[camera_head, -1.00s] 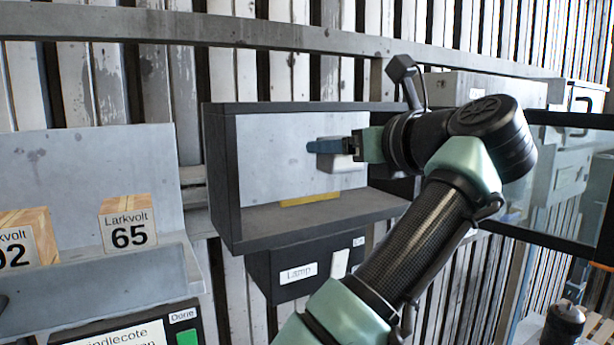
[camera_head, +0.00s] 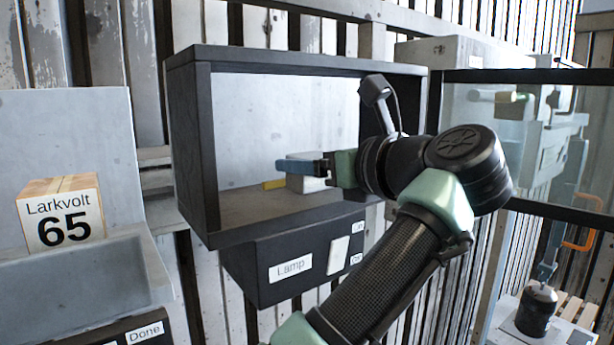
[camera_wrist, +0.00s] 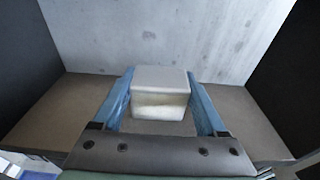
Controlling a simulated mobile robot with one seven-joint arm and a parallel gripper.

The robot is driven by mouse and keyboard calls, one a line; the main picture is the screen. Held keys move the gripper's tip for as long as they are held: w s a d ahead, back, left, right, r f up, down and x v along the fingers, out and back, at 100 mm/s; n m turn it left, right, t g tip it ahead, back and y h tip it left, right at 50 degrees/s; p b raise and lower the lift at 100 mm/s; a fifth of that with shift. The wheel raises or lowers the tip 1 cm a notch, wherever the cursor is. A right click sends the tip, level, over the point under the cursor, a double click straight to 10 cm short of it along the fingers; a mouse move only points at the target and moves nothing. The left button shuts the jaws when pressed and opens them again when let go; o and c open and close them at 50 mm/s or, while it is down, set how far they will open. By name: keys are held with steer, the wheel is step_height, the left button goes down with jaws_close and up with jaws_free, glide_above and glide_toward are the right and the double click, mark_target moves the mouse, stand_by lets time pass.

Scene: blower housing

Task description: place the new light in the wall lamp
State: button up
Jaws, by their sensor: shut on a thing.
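The wall lamp is an open-fronted dark box (camera_head: 192,150) with a pale back wall, above a black panel labelled "Lamp" (camera_head: 291,267). My gripper (camera_head: 290,166) reaches into it from the right. It is shut on the light, a pale grey block (camera_head: 306,184) with a whitish, glassy face. In the wrist view, the light (camera_wrist: 160,104) sits between the two blue fingers, low over the lamp's floor (camera_wrist: 80,97). I cannot tell whether it touches the floor.
A glass door (camera_head: 520,140) with a black frame stands open at right. A box marked "Larkvolt 65" (camera_head: 62,213) sits on a grey shelf (camera_head: 100,285) at left. A dark-topped object (camera_head: 537,308) stands at lower right.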

steer(key=shift+s+r, duration=0.1)
steer(key=shift+s, duration=0.05)
steer(key=shift+s+d, duration=0.15)
steer(key=shift+s, duration=0.1)
steer(key=o, duration=1.1)
steer(key=shift+o, duration=1.3)
steer(key=shift+w+f, duration=0.25)
steer(key=shift+s+r, duration=0.1)
